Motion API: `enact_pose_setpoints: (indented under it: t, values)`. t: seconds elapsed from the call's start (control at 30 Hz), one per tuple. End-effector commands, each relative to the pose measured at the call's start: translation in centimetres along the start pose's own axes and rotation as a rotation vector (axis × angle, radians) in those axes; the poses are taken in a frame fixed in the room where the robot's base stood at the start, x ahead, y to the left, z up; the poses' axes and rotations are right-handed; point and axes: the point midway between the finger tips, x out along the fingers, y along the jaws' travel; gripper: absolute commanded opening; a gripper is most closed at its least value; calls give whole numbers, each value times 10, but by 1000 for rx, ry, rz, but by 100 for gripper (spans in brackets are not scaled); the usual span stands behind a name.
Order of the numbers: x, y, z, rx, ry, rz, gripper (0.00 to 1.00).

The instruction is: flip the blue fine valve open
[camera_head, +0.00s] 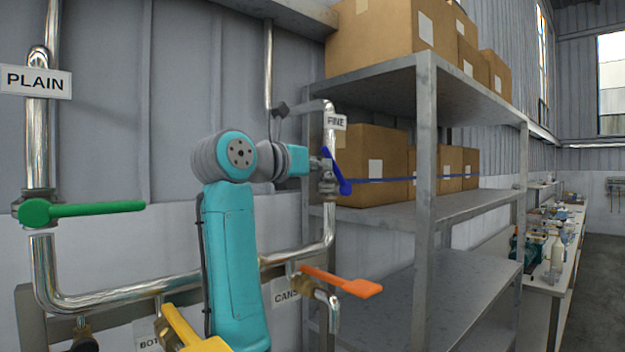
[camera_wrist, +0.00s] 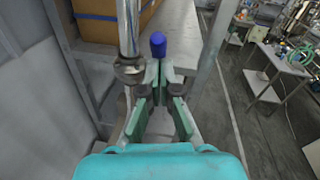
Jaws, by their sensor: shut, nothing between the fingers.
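A green handle (camera_head: 80,210) is on the PLAIN pipe at left. Orange (camera_head: 342,282) and yellow (camera_head: 190,330) handles are below. A metal shelf (camera_head: 426,150) with cardboard boxes (camera_head: 380,40) stands close right of the valve. A thin blue line crosses the lower boxes.

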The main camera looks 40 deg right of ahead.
Motion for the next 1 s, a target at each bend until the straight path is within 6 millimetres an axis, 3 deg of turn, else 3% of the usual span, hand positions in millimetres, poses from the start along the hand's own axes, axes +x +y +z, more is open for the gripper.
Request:
enact_pose_setpoints:
  t: [0.5,1.0]
  values:
    - [32,-9,34,-1,-3,-2,0]
    - [52,-13,44,-1,-4,-1,0]
